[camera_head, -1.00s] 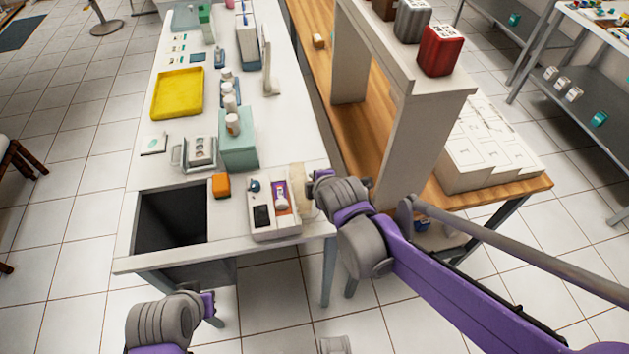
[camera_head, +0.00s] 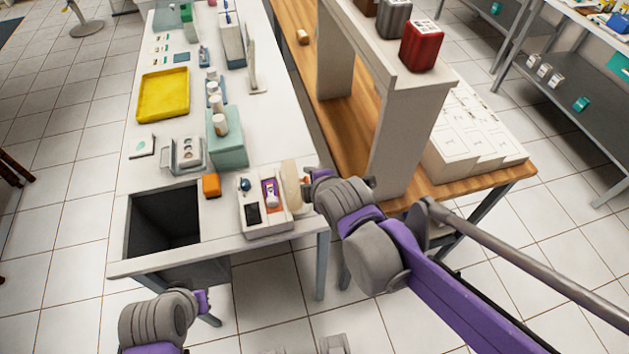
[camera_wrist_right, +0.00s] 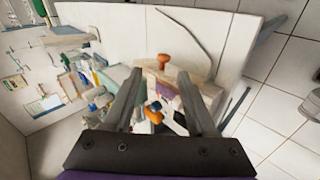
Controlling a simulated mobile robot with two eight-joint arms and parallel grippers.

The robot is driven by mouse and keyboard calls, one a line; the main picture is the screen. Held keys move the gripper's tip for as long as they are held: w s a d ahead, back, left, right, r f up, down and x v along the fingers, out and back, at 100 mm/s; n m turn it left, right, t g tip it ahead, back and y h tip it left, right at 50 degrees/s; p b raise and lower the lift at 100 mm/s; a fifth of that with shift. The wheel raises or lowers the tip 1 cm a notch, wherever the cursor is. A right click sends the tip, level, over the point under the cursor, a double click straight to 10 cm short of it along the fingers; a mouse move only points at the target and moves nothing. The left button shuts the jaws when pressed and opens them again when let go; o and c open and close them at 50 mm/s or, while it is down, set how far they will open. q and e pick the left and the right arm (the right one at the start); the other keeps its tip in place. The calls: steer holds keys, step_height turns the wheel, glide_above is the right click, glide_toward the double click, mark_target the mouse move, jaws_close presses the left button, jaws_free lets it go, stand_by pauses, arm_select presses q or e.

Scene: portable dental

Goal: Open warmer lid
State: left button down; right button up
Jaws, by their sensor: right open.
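The warmer looks to be the white box (camera_head: 266,231) on the near right corner of the white table. Its top is uncovered, showing a black panel, a blue knob and a purple-and-white item in an orange recess. A tan lid-like panel (camera_head: 290,184) stands up along its right side. My right gripper (camera_head: 306,190) is just right of this panel; contact cannot be told. In the right wrist view its fingers (camera_wrist_right: 155,98) are apart, with an orange knob (camera_wrist_right: 163,60) beyond them. My left gripper (camera_head: 204,302) is low in front of the table, its fingers unclear.
An orange block (camera_head: 211,185), a teal box (camera_head: 227,150) and a grey metal holder (camera_head: 187,155) stand left of and behind the warmer. A dark open bin (camera_head: 163,220) is at the table's near left. A white shelf (camera_head: 411,125) stands close on the right.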

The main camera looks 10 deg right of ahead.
steer(key=shift+p+v, duration=0.3)
steer(key=shift+v, duration=1.7)
steer(key=shift+c, duration=0.2)
